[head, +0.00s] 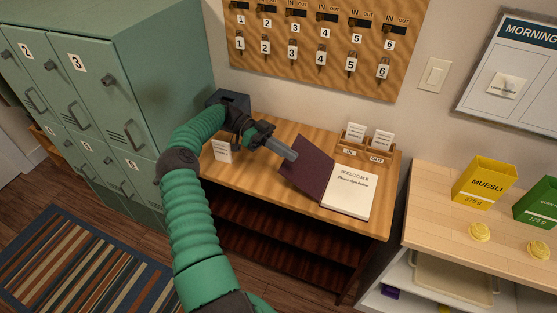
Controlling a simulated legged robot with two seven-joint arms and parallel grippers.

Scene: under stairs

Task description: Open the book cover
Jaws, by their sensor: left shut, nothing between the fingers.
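The book lies on the wooden desk with its dark maroon cover (305,171) swung to the left and tilted up from the desk. Its white page (349,191), with "WELCOME" printed on it, shows to the right of the cover. My left gripper (294,154) is shut and empty, its fingertips at the upper left edge of the cover. I cannot tell whether the fingers touch the cover. My right gripper is not in view.
A card holder (362,158) with IN and OUT slots stands behind the book. A small white card (222,151) and a dark box (229,101) are at the desk's left. Green lockers (120,65) stand left. A counter (429,199) with a muesli box (484,183) is at right.

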